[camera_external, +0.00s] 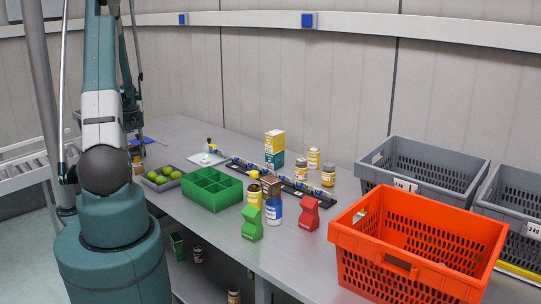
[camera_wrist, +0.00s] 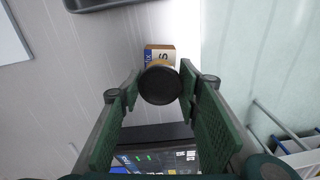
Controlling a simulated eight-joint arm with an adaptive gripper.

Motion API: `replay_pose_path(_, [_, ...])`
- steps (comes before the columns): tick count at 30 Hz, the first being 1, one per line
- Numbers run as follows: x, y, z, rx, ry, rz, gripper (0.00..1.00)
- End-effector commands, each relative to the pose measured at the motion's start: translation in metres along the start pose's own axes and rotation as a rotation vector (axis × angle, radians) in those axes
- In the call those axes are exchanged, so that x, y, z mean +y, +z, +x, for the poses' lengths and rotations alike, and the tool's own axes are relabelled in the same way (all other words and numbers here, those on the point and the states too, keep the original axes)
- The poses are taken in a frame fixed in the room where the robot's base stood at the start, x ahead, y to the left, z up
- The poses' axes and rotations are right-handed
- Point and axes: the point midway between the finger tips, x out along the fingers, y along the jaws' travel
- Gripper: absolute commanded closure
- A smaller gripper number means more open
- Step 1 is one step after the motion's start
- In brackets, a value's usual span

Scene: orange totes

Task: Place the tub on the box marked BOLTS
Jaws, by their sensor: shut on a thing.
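My gripper (camera_wrist: 160,84) is shut on the tub (camera_wrist: 161,86), seen from above in the wrist view as a round black lid between the green finger pads. Just beyond the tub is a tan and blue box (camera_wrist: 160,50). I cannot tell whether the tub touches the box. In the external view my arm largely hides the gripper and this area at the left end of the bench.
On the bench are a grey fruit tray (camera_external: 153,184), a green divided bin (camera_external: 213,190), several jars and cartons, and an orange tote (camera_external: 415,235). Grey totes (camera_external: 425,165) stand behind.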

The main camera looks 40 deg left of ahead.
Motion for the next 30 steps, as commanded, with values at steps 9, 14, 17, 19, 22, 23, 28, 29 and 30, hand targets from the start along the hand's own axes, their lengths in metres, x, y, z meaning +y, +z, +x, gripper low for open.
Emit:
replay_pose_path(9, [-0.0001,0.0002,0.0018,0.0,0.0,0.0,0.8])
replay_pose_path(14, [-0.0001,0.0002,0.003,0.0,0.0,0.0,0.59])
replay_pose_path(17, [-0.0001,0.0002,0.0028,0.0,0.0,0.0,0.52])
replay_pose_path(19, [-0.0001,0.0002,0.0028,0.0,0.0,0.0,0.52])
replay_pose_path(22, [0.0,0.0002,0.0028,0.0,0.0,0.0,0.52])
replay_pose_path(23, [0.0,0.0002,0.0027,0.0,0.0,0.0,0.52])
replay_pose_path(28, [-0.0001,0.0002,0.0016,0.0,0.0,0.0,0.52])
replay_pose_path(29, [-0.0001,0.0002,0.0011,0.0,0.0,0.0,0.52])
replay_pose_path(30, [-0.0001,0.0002,0.0002,0.0,0.0,0.0,0.52])
